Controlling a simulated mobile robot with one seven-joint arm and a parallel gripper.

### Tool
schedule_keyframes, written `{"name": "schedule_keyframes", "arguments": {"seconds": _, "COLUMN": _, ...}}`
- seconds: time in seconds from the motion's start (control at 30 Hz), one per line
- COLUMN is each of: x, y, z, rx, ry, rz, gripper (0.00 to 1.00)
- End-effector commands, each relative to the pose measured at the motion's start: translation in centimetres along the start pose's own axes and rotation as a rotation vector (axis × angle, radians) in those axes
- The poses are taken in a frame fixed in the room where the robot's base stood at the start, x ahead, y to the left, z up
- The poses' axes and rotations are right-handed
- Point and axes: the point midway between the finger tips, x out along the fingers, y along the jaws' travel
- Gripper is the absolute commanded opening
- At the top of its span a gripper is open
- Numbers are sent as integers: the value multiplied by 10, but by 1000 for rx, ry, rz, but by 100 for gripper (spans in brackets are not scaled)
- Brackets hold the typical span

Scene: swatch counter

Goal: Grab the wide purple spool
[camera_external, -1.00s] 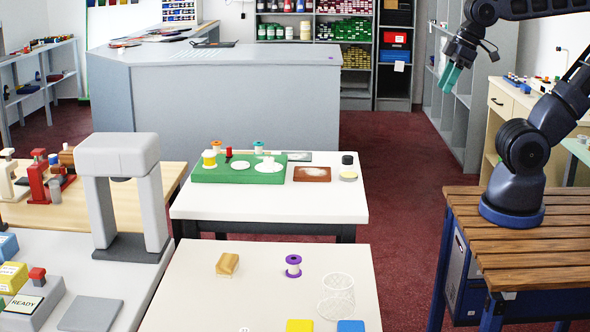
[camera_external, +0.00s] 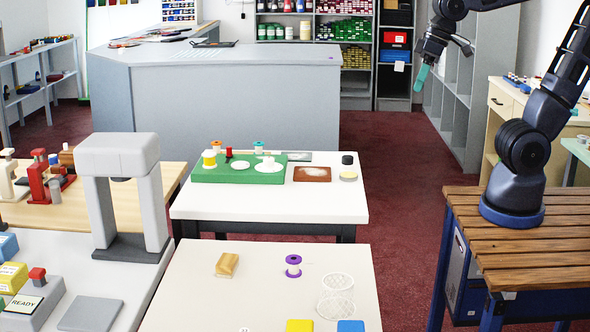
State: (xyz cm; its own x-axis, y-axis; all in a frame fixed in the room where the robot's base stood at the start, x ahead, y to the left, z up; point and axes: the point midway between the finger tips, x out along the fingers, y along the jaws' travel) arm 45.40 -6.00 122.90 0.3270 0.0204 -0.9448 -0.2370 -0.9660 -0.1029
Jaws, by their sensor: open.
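A purple spool (camera_external: 293,266) with a pale middle stands upright on the white front table (camera_external: 250,290). It has purple flanges at top and bottom. My gripper (camera_external: 421,78), with teal fingertips, hangs in the air at the upper right, well above and to the right of the spool. The gripper is open, and nothing shows between its fingers.
A wooden block (camera_external: 227,264) lies left of the spool, and a white wire basket (camera_external: 337,296) stands to its right. Yellow (camera_external: 299,326) and blue (camera_external: 351,326) pieces lie at the front edge. A grey arch-shaped stand (camera_external: 122,195) rises at left.

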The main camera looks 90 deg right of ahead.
Motion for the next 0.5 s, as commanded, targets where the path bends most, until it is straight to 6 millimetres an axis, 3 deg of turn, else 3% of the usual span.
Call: {"name": "schedule_keyframes", "arguments": {"seconds": 0.5, "x": 75, "y": -77, "z": -89, "rx": 408, "ry": -108, "rz": 35, "gripper": 61}}
